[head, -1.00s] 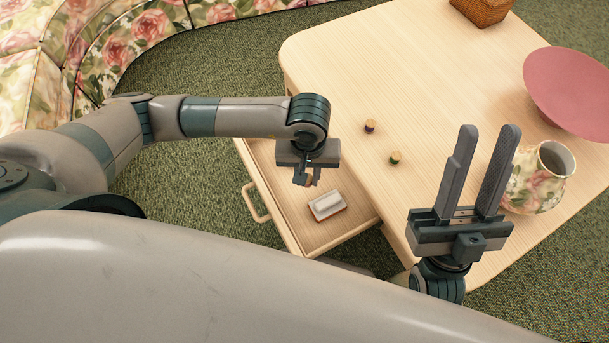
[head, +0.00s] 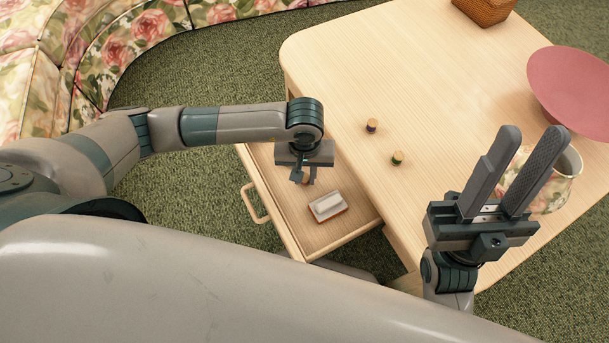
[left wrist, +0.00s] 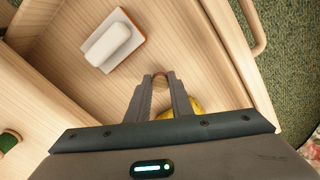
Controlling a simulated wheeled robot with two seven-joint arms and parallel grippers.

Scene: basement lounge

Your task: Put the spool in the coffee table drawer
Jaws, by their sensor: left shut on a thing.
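My left gripper (head: 305,181) is over the open coffee table drawer (head: 322,242), shut on a small spool. In the left wrist view the spool's round wooden end (left wrist: 160,79) shows between the fingertips; the rest is hidden by the fingers. The drawer's bare floor (left wrist: 190,48) lies beyond the spool; I cannot tell whether the spool touches it. Two more spools, one purple (head: 372,126) and one green (head: 397,158), stand on the coffee table (head: 390,65). My right gripper (head: 532,138) is open and empty, above the table's near right part.
A white block with a brown base (head: 327,206) lies in the drawer. A yellow thing (left wrist: 186,106) shows partly behind my left fingers. A floral vase (head: 562,185), pink bowl (head: 572,90) and woven basket (head: 484,10) stand on the table. A floral sofa (head: 60,50) is at left.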

